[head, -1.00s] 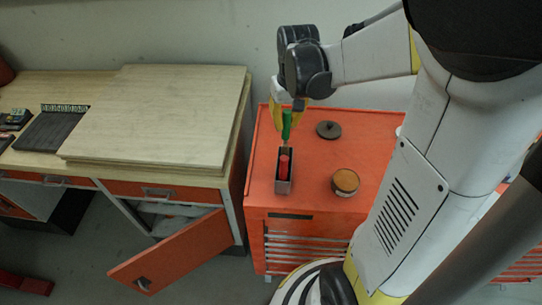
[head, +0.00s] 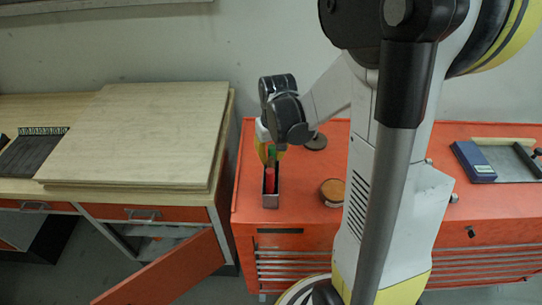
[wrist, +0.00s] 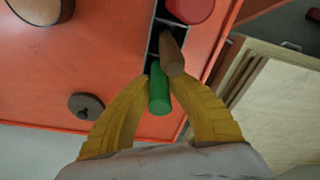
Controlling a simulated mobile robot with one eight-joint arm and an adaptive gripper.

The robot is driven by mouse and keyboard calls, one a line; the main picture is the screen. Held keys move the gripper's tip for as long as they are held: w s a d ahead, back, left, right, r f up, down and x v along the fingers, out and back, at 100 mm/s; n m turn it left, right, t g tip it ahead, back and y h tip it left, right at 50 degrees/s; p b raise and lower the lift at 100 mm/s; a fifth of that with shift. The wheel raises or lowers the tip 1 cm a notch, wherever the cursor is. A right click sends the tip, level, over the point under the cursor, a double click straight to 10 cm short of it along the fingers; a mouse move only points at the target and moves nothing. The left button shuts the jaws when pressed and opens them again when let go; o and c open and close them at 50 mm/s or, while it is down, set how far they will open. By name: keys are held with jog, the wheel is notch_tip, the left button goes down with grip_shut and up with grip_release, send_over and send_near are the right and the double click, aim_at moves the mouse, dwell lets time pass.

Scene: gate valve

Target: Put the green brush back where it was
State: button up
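The green brush (wrist: 159,92) stands handle up at the compartment of the narrow grey holder (head: 270,200) nearest my gripper; its lower end is hidden. It also shows in the head view (head: 272,152), partly covered by my gripper. My gripper (wrist: 166,82) has its yellow fingers on either side of the green handle. A brown handle (wrist: 172,55) stands right beside the green one, and a red handle (wrist: 188,8) is at the holder's other end.
The holder stands on the orange cabinet top (head: 300,220). A round tan-topped container (head: 332,192) and a dark lidlike disc (head: 315,141) are nearby. A wooden bench (head: 140,130) lies left, with an open orange door (head: 165,270) below.

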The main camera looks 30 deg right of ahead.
jog(key=shift+o, duration=0.9)
jog(key=shift+r, duration=0.25)
notch_tip(320, 180, up, 12)
jog(key=s+f+p, duration=0.1)
jog(key=s+p, duration=0.1)
jog(key=p, duration=0.1)
jog(key=s+a+r+n+t, duration=0.2)
jog(key=s+a+r+t, duration=0.3)
jog(key=s+a, duration=0.4)
jog(key=a+r, duration=0.1)
jog(key=a, duration=0.3)
jog(key=shift+s+a, duration=0.2)
jog(key=shift+a, duration=0.1)
jog(key=shift+d, duration=0.1)
